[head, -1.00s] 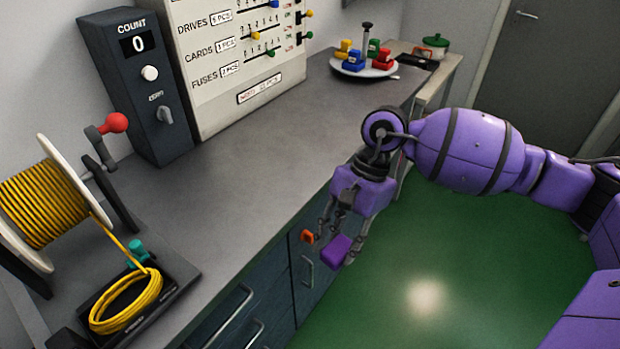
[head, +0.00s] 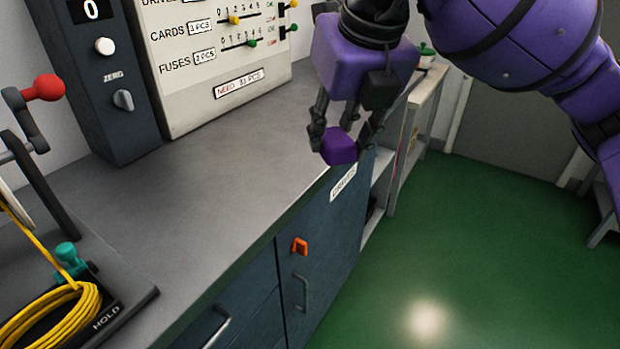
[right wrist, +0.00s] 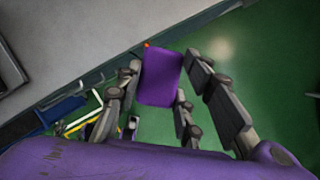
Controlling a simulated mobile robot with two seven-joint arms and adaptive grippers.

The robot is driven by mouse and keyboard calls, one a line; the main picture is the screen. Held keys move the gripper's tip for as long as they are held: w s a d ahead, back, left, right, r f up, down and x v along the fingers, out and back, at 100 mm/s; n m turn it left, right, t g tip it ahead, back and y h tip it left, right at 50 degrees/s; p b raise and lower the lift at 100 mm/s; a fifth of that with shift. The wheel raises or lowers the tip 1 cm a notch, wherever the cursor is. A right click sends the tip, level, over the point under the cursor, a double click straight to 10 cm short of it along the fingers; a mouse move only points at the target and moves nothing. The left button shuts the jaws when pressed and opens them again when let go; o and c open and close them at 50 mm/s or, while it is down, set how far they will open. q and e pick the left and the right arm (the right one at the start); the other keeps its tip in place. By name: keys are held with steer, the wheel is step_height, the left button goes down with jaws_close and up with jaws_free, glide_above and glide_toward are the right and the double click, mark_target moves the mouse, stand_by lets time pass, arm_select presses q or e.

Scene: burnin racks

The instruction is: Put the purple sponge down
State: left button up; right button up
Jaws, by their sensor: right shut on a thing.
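The purple sponge (head: 339,146) is a small block held between the fingers of my right gripper (head: 343,138). In the head view it hangs at the right edge of the grey counter (head: 200,187), in front of the cabinet side. I cannot tell whether it is over the counter or just outside it. In the right wrist view the sponge (right wrist: 161,77) sits between the fingers, with green floor and the cabinet edge behind it. My left gripper is not in view.
A count box (head: 110,80) and a panel with sliders (head: 215,60) stand at the counter's back. A spool with yellow cable (head: 55,318) is at the left. The counter's middle is clear. An orange catch (head: 300,246) and handles are on the cabinet front.

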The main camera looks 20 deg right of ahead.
steer(key=shift+r+m, duration=0.25)
steer(key=shift+m, duration=0.05)
steer(key=shift+w+d, duration=0.1)
steer(key=shift+w, duration=0.05)
steer(key=w+f, duration=0.3)
steer(key=w, duration=0.1)
steer(key=w+f+b, duration=0.1)
steer(key=w+f, duration=0.1)
steer(key=w, duration=0.2)
steer(key=w+f, duration=0.3)
steer(key=w, duration=0.1)
steer(key=shift+w+d+f, duration=0.3)
steer(key=shift+w, duration=0.05)
steer(key=shift+w+f+b, duration=0.3)
steer(key=shift+w+f, duration=0.05)
steer(key=shift+f, duration=0.1)
step_height(320, 180, down, 3)
steer(key=shift+w+r, duration=0.1)
steer(key=shift+r, duration=0.1)
steer(key=shift+f, duration=0.45)
steer(key=o, duration=0.9)
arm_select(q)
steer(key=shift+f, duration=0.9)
arm_select(e)
steer(key=shift+o, duration=0.2)
